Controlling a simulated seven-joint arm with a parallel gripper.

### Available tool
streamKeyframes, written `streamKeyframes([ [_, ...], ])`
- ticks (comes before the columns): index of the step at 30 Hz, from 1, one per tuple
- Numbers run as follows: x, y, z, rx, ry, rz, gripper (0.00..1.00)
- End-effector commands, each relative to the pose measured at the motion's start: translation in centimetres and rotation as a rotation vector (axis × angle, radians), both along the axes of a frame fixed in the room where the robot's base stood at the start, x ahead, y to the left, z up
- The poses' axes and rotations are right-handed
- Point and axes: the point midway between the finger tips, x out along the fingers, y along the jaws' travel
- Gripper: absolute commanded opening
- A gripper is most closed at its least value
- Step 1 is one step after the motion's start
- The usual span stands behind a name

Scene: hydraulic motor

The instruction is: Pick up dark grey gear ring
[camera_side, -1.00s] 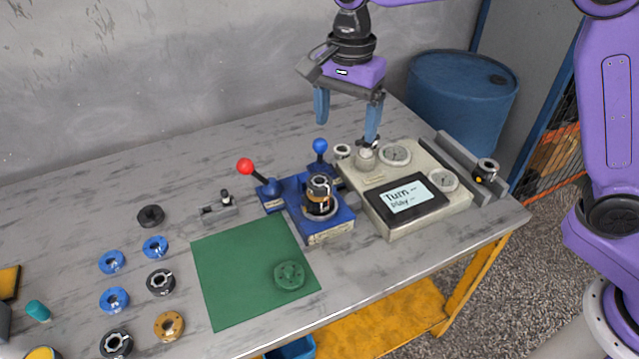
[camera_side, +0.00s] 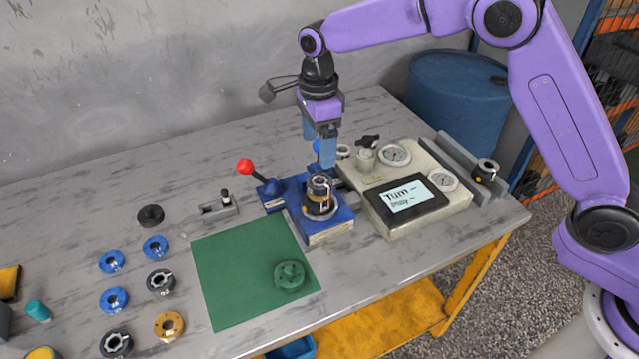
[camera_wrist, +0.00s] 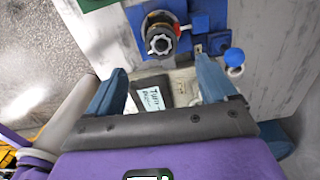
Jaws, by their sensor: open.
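Several dark ring-shaped parts lie on the left of the table in the side view: a slotted dark grey ring (camera_side: 160,281), a similar one (camera_side: 116,343) at the front edge, and a plain darker one (camera_side: 151,216) farther back. I cannot tell for sure which is the gear ring. My gripper (camera_side: 318,151) is open and empty, raised above the table behind the blue fixture (camera_side: 332,228), well to the right of these rings. In the wrist view my gripper (camera_wrist: 162,68) has its fingers apart, with the motor assembly (camera_wrist: 160,38) beyond them.
A green mat (camera_side: 235,265) carries a green disc (camera_side: 289,276). Blue rings (camera_side: 114,300) and an orange-brown ring (camera_side: 169,325) lie near the dark rings. A red-knobbed lever (camera_side: 258,176) stands up beside the fixture. A control panel (camera_side: 405,230) is at right.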

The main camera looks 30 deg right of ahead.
Motion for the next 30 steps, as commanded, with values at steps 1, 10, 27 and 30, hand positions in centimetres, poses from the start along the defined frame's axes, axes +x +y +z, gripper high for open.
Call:
streamKeyframes([
  [1, -0.1, 0.0, -1.0, -0.003, 0.004, 0.0, 0.85],
  [10, 0.0, -0.1, -4.3, 0.0, 0.0, 0.0, 0.85],
  [27, 0.1, -0.3, -9.6, 0.0, 0.0, 0.0, 0.85],
  [30, 0.1, -0.3, -9.7, 0.001, -0.001, 0.0, 0.85],
])
